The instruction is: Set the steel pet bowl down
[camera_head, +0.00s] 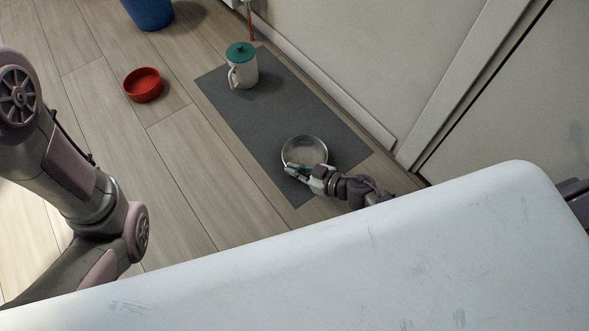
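The steel pet bowl (304,150) is round, shiny and shallow, and appears upright over the near part of the dark grey mat (262,125). I cannot tell whether it rests on the mat or hangs just above it. My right gripper (293,172) is at the bowl's near rim, overlapping it in the picture. Its fingers are small and partly hidden, so I cannot tell whether they are closed on the rim. My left arm comes in at the left; its gripper is out of view.
A white pitcher with a green lid (242,66) stands on the mat's far end. A red bowl (143,85) and a blue bin (149,10) are on the wood floor. A wall (370,55) bounds the mat's right side.

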